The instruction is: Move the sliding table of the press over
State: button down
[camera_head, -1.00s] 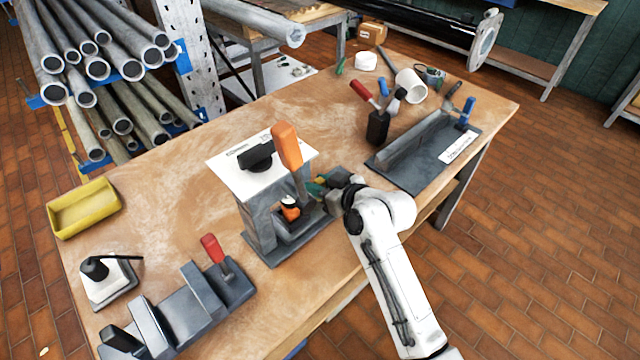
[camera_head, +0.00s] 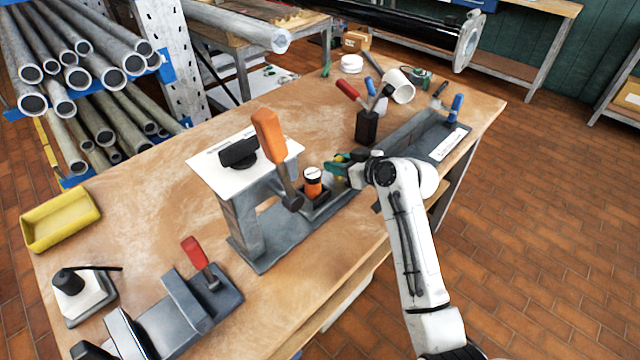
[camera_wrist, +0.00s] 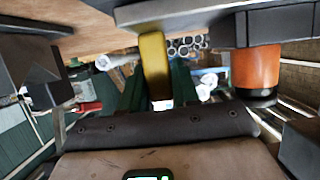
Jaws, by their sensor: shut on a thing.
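The press (camera_head: 243,225) stands on the wooden bench, with a grey frame, a white top and a lever with an orange handle (camera_head: 268,135). Its dark sliding table (camera_head: 322,200) sits out to the right of the press head and carries an orange cylinder with a pale top (camera_head: 313,183). The cylinder also shows in the wrist view (camera_wrist: 257,68). My gripper (camera_head: 343,164) is at the far right end of the sliding table. In the wrist view its green fingers are shut on a yellow handle (camera_wrist: 155,65). The handle's joint with the table is not clear.
A black holder (camera_head: 367,127) with red- and blue-handled tools stands behind my gripper. A long grey fixture (camera_head: 425,135) lies to the right. A red-handled clamp fixture (camera_head: 195,300) and yellow tray (camera_head: 60,218) are at the left. The bench behind the press is fairly clear.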

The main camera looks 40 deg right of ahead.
jog(key=shift+d, duration=0.8)
jog(key=c, duration=0.9)
grip_release()
jog(key=shift+w+d, duration=0.1)
jog(key=shift+d, duration=0.05)
jog(key=b+v, duration=0.1)
jog(key=v, duration=1)
jog(key=shift+w, duration=0.1)
jog(key=shift+f, duration=0.1)
